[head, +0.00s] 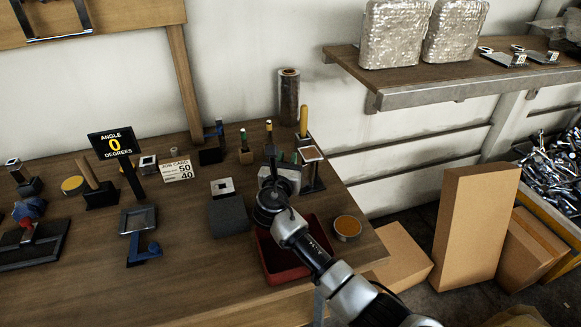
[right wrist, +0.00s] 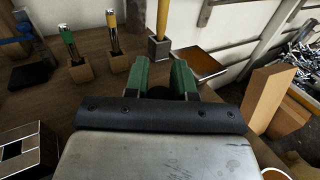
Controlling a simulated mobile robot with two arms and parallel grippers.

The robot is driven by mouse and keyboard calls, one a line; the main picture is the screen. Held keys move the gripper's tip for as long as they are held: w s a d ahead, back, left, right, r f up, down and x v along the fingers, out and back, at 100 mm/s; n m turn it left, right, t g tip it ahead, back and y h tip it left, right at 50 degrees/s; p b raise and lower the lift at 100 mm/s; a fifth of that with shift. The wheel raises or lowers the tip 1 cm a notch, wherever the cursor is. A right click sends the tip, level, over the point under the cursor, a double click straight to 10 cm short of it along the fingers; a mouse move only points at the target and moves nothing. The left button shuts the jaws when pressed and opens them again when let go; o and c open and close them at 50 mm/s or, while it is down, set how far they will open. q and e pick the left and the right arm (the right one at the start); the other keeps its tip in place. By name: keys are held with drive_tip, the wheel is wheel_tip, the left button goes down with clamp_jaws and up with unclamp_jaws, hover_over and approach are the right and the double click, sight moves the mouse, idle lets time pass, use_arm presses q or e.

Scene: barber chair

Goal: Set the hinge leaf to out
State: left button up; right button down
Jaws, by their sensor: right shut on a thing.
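My right gripper (head: 285,158) is at the back right of the bench, its green fingers pointing away from me. In the right wrist view its fingers (right wrist: 167,78) are close together, shut on a part that is mostly hidden between them. Beside the right finger is a brown square plate with a pale rim, which looks like the hinge leaf (head: 312,153); it also shows in the right wrist view (right wrist: 200,64). It sits on a dark stand (head: 314,182). The exact contact between fingers and plate is hidden. My left gripper is not in view.
A yellow-handled tool (head: 304,120) and wooden-based tools (head: 246,154) stand behind my gripper. A red tray (head: 277,270) lies under my right arm, with a round tin (head: 347,228) beside it. A grey block (head: 228,214) stands left. Cardboard boxes (head: 475,225) stand beyond the bench.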

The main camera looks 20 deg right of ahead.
drive_tip(key=shift+w+m+g+h, duration=0.3)
drive_tip(key=shift+m+g+h, duration=0.15)
drive_tip(key=shift+h, duration=0.25)
drive_tip(key=c, duration=1)
unclamp_jaws()
drive_tip(key=shift+o, duration=0.2)
drive_tip(key=v, duration=1)
drive_tip(key=shift+s+a, duration=0.25)
drive_tip(key=shift+s, duration=0.1)
drive_tip(key=shift+f, duration=0.1)
